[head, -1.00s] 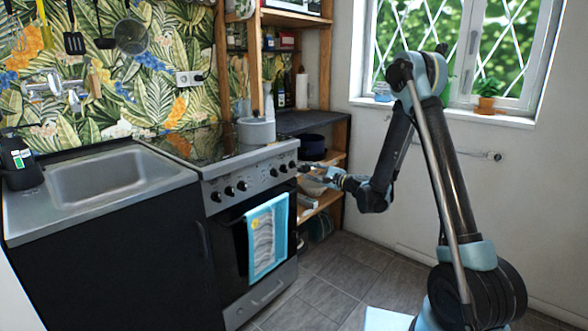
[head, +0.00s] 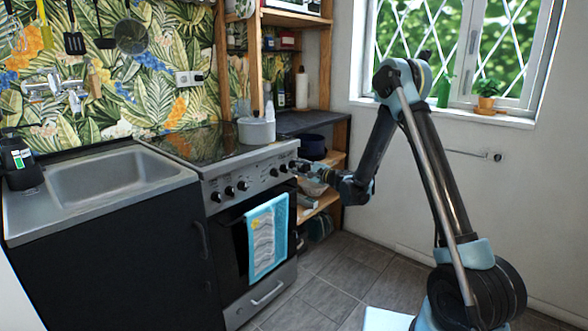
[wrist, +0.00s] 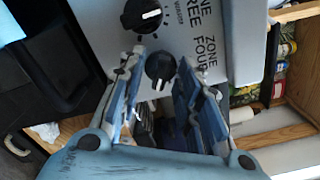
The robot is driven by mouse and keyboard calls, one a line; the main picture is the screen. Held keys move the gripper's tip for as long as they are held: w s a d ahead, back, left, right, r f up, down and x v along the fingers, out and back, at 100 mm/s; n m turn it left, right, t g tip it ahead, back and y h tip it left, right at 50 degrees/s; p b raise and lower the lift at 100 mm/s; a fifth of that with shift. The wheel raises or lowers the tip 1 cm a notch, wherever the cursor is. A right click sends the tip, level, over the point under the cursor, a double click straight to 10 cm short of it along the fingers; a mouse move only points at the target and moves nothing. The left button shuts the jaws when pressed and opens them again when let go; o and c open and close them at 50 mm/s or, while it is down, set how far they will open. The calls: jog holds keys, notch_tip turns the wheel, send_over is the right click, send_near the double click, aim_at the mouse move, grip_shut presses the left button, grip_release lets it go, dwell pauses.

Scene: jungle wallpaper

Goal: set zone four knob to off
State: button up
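The zone four knob (wrist: 160,66) is black and round, beside the "ZONE FOUR" lettering in the wrist view. Its white pointer mark shows at its lower edge in that view. My gripper (wrist: 160,62) is open, with one fingertip on each side of this knob; I cannot tell whether either touches it. In the head view my gripper (head: 300,166) is at the right end of the stove's knob row and partly covers the knob there. The stove panel (head: 258,176) carries several black knobs. A neighbouring knob (wrist: 142,15) sits just above in the wrist view.
A light pot (head: 257,131) stands on the cooktop (head: 190,143). A blue towel (head: 267,237) hangs on the oven door below the knobs. A wooden shelf (head: 328,195) stands right of the stove, close to my gripper. The floor (head: 330,285) in front is clear.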

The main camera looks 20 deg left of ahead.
grip_shut()
jog(key=n, duration=0.4)
jog(key=shift+n, duration=0.3)
jog(key=shift+n, duration=0.3)
jog(key=n, duration=0.4)
jog(key=shift+s, duration=0.1)
